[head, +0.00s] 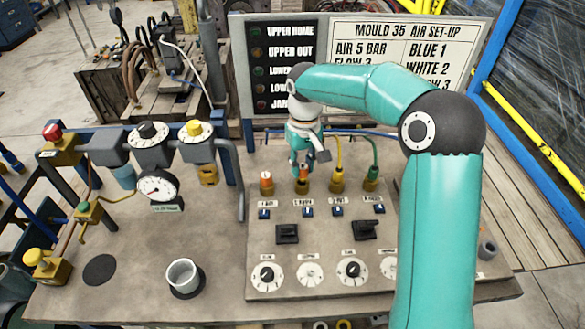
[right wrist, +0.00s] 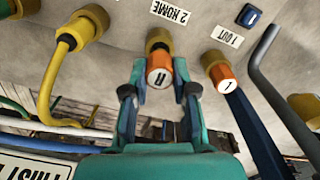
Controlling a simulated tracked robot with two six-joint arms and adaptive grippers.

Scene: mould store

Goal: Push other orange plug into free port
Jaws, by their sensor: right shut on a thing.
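My right gripper (head: 303,164) reaches down over the panel from the right arm and is shut on an orange plug (head: 303,172). My left gripper is not in view.
A yellow hose (head: 338,155) and a green hose (head: 374,154) end in the ports to the right. Dials (head: 267,276) and black switches (head: 287,233) lie in front. A grey cup (head: 183,277) and a gauge (head: 157,187) are left. Sign boards (head: 405,45) stand behind.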

